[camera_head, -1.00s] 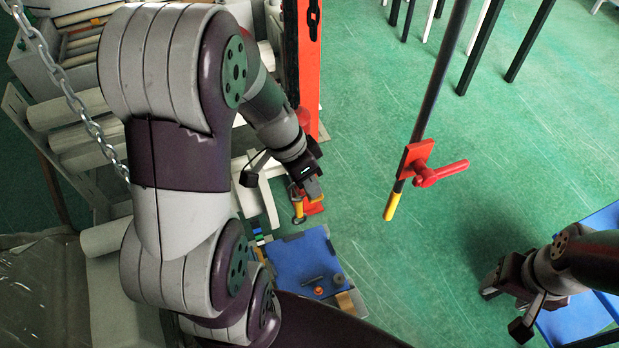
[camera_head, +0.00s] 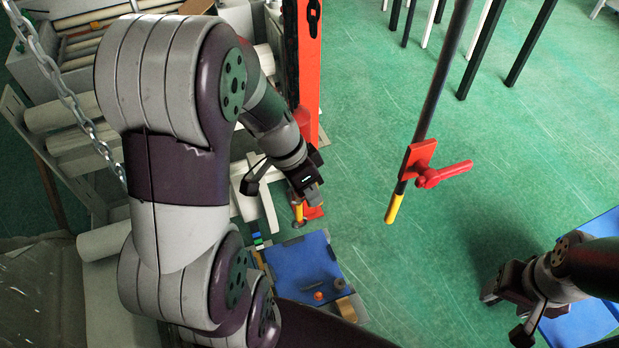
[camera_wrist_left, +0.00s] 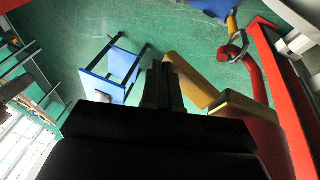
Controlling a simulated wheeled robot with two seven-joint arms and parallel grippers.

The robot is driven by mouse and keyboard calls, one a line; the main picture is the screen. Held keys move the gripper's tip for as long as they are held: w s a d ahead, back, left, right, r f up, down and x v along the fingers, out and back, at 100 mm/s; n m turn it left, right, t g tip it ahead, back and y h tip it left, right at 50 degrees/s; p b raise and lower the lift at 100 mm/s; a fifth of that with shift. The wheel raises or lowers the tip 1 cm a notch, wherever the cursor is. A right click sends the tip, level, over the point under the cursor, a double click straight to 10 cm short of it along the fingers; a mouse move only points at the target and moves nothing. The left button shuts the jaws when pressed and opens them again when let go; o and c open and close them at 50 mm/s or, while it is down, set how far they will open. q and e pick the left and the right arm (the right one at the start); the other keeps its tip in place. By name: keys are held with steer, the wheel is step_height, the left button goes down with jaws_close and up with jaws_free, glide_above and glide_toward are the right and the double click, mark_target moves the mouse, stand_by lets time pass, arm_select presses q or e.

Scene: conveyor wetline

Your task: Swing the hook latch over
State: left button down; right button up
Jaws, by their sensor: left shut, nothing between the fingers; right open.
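My left gripper (camera_head: 315,196) is shut and empty, low beside the red post (camera_head: 309,70). A small yellow and red fitting (camera_head: 298,212), perhaps the latch's handle, stands just below and left of its fingertips. In the left wrist view the dark fingers (camera_wrist_left: 164,75) are together. A yellow bar (camera_wrist_left: 190,80) lies just right of them, and a curved red hook-like piece (camera_wrist_left: 236,50) with a metal ring is farther right. I cannot tell whether the fingers touch the bar. My right gripper (camera_head: 490,292) is open and empty at the lower right, far from the post.
A dark pole (camera_head: 443,75) with a red lever and a yellow tip hangs over the green floor (camera_head: 500,140). A blue tray (camera_head: 300,262) holds a small orange disc. A chain (camera_head: 62,85) and rollers (camera_head: 75,135) are at the left. The middle floor is clear.

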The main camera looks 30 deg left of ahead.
arm_select(q)
steer(key=shift+r, duration=0.1)
steer(key=r+p, duration=0.3)
steer(key=shift+w+a+r, duration=0.3)
steer(key=shift+a+r, duration=0.05)
steer(key=shift+r, duration=0.05)
steer(key=shift+a+r+b, duration=0.2)
steer(key=shift+r+b, duration=0.05)
steer(key=shift+b, duration=0.05)
steer(key=p+v, duration=0.7)
steer(key=v, duration=0.4)
steer(key=shift+a+r, duration=0.15)
steer(key=shift+r, duration=0.2)
